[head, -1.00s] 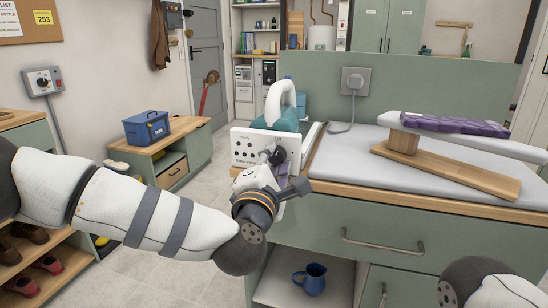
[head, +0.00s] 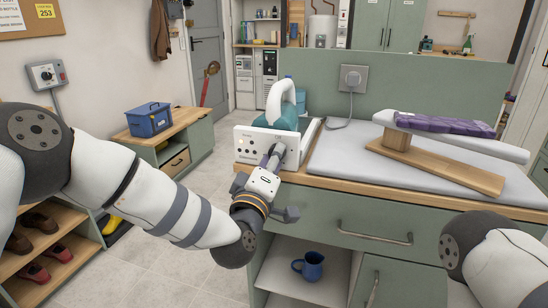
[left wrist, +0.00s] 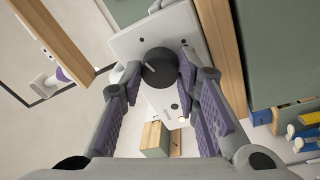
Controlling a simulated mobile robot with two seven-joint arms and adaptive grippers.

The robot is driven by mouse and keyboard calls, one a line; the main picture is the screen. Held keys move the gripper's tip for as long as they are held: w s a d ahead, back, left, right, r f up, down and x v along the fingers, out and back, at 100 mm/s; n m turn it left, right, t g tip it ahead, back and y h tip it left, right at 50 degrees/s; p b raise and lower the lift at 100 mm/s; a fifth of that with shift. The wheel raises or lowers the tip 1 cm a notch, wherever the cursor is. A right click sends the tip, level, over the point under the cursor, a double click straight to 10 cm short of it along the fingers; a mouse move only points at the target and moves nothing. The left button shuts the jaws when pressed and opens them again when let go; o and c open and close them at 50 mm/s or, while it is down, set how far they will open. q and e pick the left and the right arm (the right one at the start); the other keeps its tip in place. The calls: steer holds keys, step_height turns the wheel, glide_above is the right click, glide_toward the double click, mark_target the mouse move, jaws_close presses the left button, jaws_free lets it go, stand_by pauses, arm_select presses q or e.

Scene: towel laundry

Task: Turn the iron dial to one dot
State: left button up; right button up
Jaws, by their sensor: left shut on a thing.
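The iron (head: 287,118) is teal with a white handle and stands on the left end of the worktop. Its white front panel (head: 246,142) carries several dark dots and a round dial, mostly hidden in the head view by my left gripper (head: 272,160). In the left wrist view the black dial (left wrist: 159,68) shows a pale pointer line and sits between the purple-padded fingertips of my left gripper (left wrist: 158,78), which is shut on it. Which dot the pointer meets I cannot tell. My right arm shows at the lower right, but its gripper is out of view.
A grey ironing pad (head: 340,160) covers the worktop. A small wooden-footed sleeve board (head: 440,168) bears a folded purple towel (head: 440,124). A wall socket (head: 353,78) holds the iron's cord. A blue mug (head: 312,266) stands on the shelf below.

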arm_select(q)
steer(key=shift+m, duration=1.1)
steer(key=shift+f, duration=0.1)
steer(key=o, duration=1.2)
steer(key=v, duration=1.2)
steer(key=shift+a, duration=0.15)
